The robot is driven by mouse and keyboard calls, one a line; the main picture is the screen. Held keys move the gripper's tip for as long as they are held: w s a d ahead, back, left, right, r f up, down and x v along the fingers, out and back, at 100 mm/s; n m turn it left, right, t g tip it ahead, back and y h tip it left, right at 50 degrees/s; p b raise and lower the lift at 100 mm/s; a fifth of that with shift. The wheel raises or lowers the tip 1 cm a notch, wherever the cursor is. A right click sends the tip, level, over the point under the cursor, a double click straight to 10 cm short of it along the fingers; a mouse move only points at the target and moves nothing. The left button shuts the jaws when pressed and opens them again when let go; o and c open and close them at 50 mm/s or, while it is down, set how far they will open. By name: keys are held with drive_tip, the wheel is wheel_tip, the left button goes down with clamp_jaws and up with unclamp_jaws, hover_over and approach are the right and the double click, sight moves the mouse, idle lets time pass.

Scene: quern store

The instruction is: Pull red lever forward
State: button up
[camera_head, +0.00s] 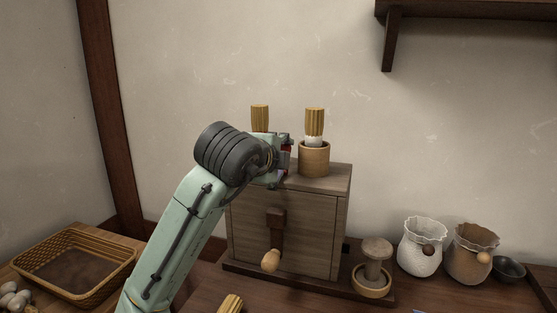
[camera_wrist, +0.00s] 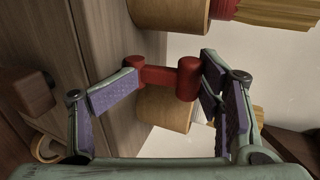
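The red lever (camera_wrist: 163,76), a short bar with a round red knob at its right end, shows in the wrist view between the fingers of my gripper (camera_wrist: 168,95). My gripper is open, with one purple-padded finger on each side of the lever. The right finger is close to the knob; I cannot tell whether they touch. In the head view my gripper (camera_head: 283,152) is at the top of the wooden mill box (camera_head: 280,228), and it hides nearly all of the lever.
Wooden cups with straw brushes stand on the box top, one cup (camera_head: 313,160) right beside my gripper. A crank with a pale knob (camera_head: 270,261) is on the box front. A stamp in a bowl (camera_head: 372,265), cloth sacks (camera_head: 421,247) and a basket (camera_head: 72,262) stand around it.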

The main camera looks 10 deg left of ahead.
drive_tip(key=s+a+r+p, duration=0.1)
drive_tip(key=s+r+p, duration=0.5)
drive_tip(key=r+p, duration=0.2)
drive_tip(key=shift+s+a+r, duration=0.15)
drive_tip(key=shift+s+r, duration=0.15)
drive_tip(key=shift+r, duration=0.9)
idle(0.4)
drive_tip(key=v, duration=1.2)
drive_tip(key=shift+c, duration=0.3)
